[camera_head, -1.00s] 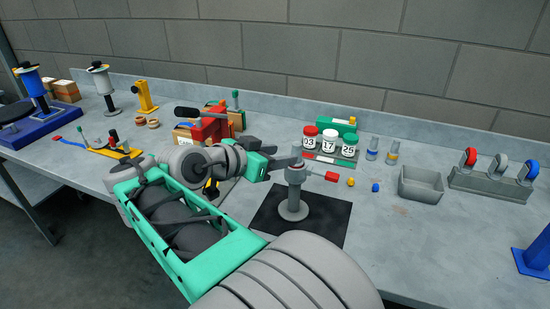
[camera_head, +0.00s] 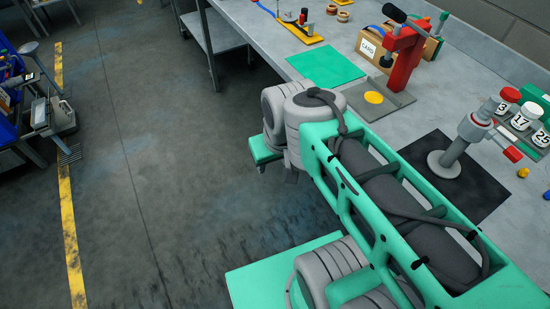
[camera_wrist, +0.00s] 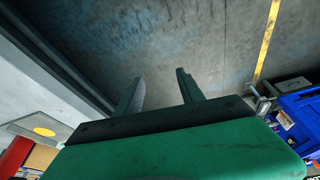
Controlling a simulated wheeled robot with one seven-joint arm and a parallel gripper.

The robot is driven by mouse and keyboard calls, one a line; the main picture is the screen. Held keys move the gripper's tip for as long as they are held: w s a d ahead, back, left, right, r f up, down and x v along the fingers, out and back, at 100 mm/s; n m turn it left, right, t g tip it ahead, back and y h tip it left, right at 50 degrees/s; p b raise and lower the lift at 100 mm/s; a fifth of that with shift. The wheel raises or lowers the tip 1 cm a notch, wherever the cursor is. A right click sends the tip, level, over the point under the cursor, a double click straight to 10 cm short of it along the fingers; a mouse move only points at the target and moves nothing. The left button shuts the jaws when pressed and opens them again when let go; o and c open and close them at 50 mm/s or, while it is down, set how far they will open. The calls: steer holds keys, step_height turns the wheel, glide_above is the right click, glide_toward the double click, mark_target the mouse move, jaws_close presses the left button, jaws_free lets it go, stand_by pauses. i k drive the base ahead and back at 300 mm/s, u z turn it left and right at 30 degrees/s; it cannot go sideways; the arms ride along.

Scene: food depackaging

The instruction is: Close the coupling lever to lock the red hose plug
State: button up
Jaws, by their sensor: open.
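The grey coupling post (camera_head: 447,160) stands upright on a black mat (camera_head: 481,204) at the right of the head view. The red hose plug (camera_head: 513,154) sticks out of its right side at the top. A light grey cylindrical part (camera_head: 488,108) rises from the coupling head; I cannot tell whether it is the lever. My gripper (camera_wrist: 158,86) is open and empty, its two dark fingers apart over the floor in the wrist view. It is away from the coupling, off the front of the bench. In the head view my arm mostly hides it.
A red press (camera_head: 405,62) on a grey plate with a yellow disc (camera_head: 373,97) stands left of the coupling. A green mat (camera_head: 327,67) lies near the bench's front edge. Labelled jars (camera_head: 525,116) stand behind the coupling. The floor left of the bench is mostly clear.

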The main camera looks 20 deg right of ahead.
mark_target(512, 154)
steer(key=u, duration=0.85)
steer(key=k, duration=1.1)
steer(key=z, duration=0.85)
steer(key=i, duration=0.4)
steer(key=u, duration=0.6)
